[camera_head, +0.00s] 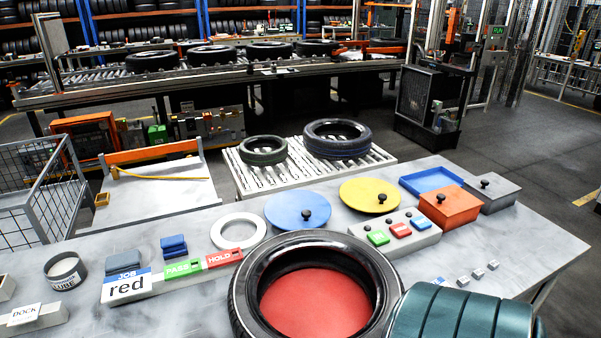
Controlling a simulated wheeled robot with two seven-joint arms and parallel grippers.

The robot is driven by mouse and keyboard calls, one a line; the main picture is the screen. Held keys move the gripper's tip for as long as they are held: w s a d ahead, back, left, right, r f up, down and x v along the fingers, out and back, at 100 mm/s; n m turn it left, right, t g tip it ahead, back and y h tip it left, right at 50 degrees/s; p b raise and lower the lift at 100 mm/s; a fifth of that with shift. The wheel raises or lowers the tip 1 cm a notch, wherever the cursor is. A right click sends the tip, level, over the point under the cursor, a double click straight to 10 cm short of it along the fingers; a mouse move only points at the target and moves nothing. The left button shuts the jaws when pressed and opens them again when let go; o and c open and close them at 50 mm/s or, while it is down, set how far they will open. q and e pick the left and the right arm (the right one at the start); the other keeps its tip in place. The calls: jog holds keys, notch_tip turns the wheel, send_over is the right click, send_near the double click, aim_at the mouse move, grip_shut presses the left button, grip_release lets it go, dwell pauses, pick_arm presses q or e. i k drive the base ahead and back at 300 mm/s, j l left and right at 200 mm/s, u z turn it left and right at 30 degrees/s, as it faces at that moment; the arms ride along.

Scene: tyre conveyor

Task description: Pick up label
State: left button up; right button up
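Several marked pieces lie on the grey marble-look table. A green PASS tag (183,269) and a red HOLD tag (224,258) stand side by side on a pale strip. Left of them is a white and blue JOB card (127,286) reading "red". Small white-grey pieces (478,273) lie in a row at the right; any print on them is too small to read. A black tyre (246,287) lies flat at the front, with a red disc (315,302) inside its opening. Neither of my grippers is in view.
A blue lid (297,208), yellow lid (370,195), white ring (238,231), button box (405,239), orange box (449,205) and blue tray (431,181) sit behind the tyre. A teal ribbed form fills the bottom right. A roller conveyor (242,179) with two tyres stands beyond.

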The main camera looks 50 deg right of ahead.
aim_at(29, 314)
jog(key=z, duration=0.4)
jog(key=i+z, duration=0.15)
jog(key=z, duration=0.25)
jog(key=i+z, duration=0.1)
jog(key=z, duration=0.7)
jog(key=i+z, duration=0.1)
jog(key=z, duration=0.35)
jog(key=u, duration=2.15)
jog(key=i, duration=0.05)
